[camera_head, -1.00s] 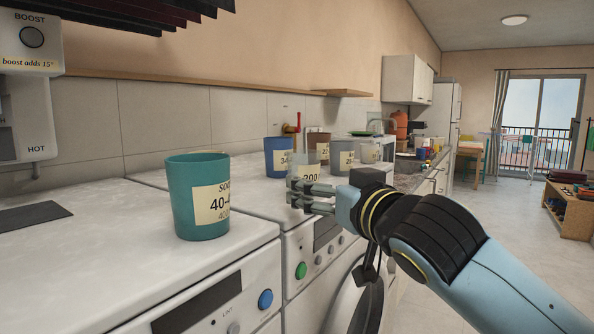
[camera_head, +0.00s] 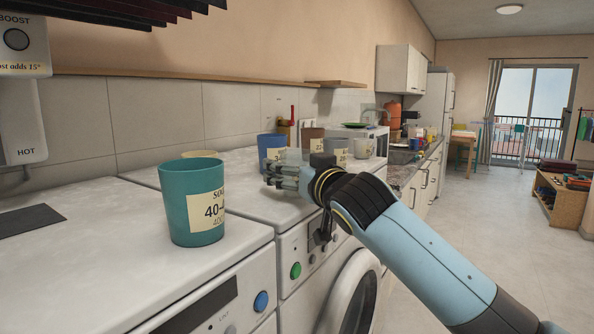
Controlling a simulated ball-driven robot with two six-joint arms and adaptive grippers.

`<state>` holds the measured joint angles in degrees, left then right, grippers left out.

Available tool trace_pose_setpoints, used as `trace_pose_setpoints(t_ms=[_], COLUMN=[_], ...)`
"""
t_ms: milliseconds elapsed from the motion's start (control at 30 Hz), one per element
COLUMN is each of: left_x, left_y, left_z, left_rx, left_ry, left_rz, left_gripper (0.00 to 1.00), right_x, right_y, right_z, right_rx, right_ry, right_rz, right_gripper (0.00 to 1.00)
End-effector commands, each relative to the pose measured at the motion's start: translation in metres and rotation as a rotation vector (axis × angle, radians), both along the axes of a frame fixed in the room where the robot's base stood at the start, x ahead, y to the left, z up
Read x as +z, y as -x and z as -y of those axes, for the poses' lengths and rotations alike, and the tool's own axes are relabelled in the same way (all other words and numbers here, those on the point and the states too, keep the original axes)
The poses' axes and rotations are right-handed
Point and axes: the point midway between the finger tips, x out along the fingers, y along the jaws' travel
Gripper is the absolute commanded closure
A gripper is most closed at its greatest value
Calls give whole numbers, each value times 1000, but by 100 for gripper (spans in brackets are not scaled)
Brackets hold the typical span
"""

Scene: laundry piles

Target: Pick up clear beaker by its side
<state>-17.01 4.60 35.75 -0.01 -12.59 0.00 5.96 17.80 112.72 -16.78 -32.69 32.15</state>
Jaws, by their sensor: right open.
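The clear beaker (camera_head: 292,155) stands on the white machine top in the middle of the view. It is see-through, and my right gripper's fingers cover its lower part. My right gripper (camera_head: 268,177) reaches in from the right with its fingers pointing left. It is open and lies in front of the beaker at its side; I cannot tell whether the fingers touch it. My left gripper is not in view.
A teal labelled cup (camera_head: 191,215) stands on the nearer machine top, left of my gripper. A tiled wall (camera_head: 185,112) runs behind.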

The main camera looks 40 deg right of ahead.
Motion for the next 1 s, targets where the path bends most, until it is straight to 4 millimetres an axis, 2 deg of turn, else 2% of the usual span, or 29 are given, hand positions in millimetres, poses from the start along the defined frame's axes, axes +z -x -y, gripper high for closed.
trace_pose_setpoints(t_ms=[133,600,867,1000], left_x=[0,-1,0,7], left_y=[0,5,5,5], left_z=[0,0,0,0], left_rx=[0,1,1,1], left_ry=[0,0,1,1], left_rz=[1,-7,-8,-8], left_gripper=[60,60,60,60], right_x=[-1,-1,1,8], right_y=[0,1,1,1], right_z=[0,0,0,0], right_rx=[0,0,0,0], right_ry=[0,0,0,0], right_rz=[0,-1,0,0], right_gripper=[10,71,72,72])
